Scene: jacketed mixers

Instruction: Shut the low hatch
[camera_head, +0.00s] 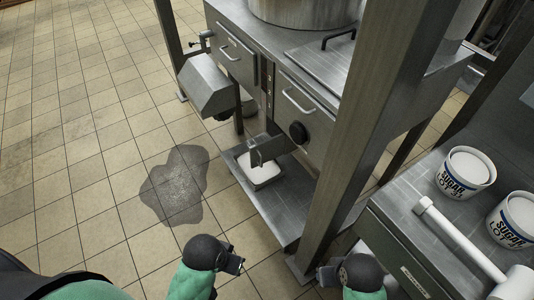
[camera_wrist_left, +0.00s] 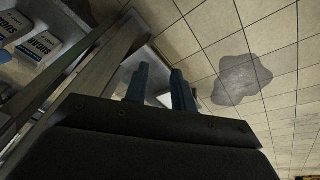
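A small steel flap or chute (camera_head: 268,150) sticks out low, above a white container (camera_head: 260,172). I cannot tell for certain which part is the low hatch. My left gripper (camera_head: 232,262) is near the bottom centre, apart from the machine; its fingers stand apart and empty in the left wrist view (camera_wrist_left: 160,88). My right gripper (camera_head: 328,274) is at the bottom; its opening is unclear.
A low steel shelf (camera_head: 282,212) holds the white container. A thick steel post (camera_head: 355,130) rises between machine and right-hand counter (camera_head: 400,205). Sugar tubs (camera_head: 465,172) and a white mallet-like tool (camera_head: 455,238) lie on that counter. A dark wet patch (camera_head: 175,185) marks the open tiled floor.

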